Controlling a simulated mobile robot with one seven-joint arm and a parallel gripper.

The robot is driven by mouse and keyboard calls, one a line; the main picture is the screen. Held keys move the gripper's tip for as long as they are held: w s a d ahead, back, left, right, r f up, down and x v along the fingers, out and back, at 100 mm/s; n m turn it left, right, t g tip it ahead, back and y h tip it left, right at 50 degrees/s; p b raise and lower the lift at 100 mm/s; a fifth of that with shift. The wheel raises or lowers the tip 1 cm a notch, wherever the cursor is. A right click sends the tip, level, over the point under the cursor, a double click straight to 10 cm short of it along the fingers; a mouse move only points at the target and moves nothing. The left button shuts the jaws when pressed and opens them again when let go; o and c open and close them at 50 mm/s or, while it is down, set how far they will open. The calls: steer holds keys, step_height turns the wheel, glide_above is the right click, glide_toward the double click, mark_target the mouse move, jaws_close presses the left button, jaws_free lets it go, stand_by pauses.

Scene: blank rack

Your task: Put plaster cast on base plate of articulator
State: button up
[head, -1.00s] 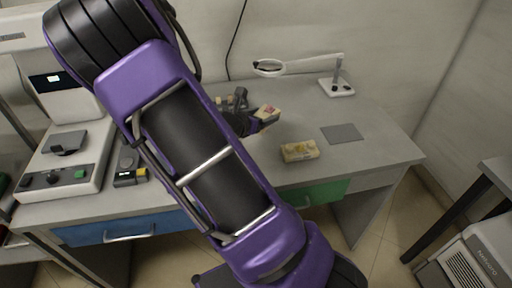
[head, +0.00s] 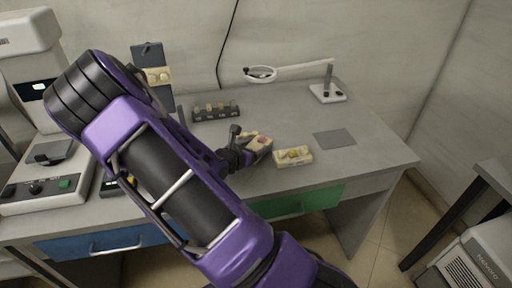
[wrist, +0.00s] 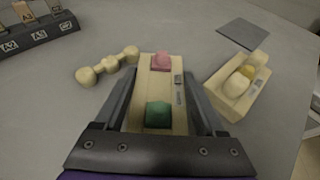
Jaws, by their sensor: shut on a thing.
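My gripper (wrist: 155,108) is shut on a long cream block (wrist: 158,90) that carries a pink piece and a green piece. The block also shows in the head view (head: 258,143), over the bench's middle; whether it touches the bench I cannot tell. A second cream block (wrist: 238,85) with yellow and cream lumps lies just to the right; it also shows in the head view (head: 293,156). I cannot tell which block is the plaster cast. A dark upright panel (head: 146,56) with a cream lobed piece stands at the back left; whether it is the articulator is unclear.
A cream lobed piece (wrist: 107,65) lies left of the held block. A labelled rack (head: 216,112) stands behind it. A flat grey square (head: 334,138) lies at the right, and a magnifier stand (head: 328,92) is at the back. White equipment (head: 48,177) fills the left.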

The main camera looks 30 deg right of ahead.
steer(key=shift+f, duration=0.15)
steer(key=o, duration=1.5)
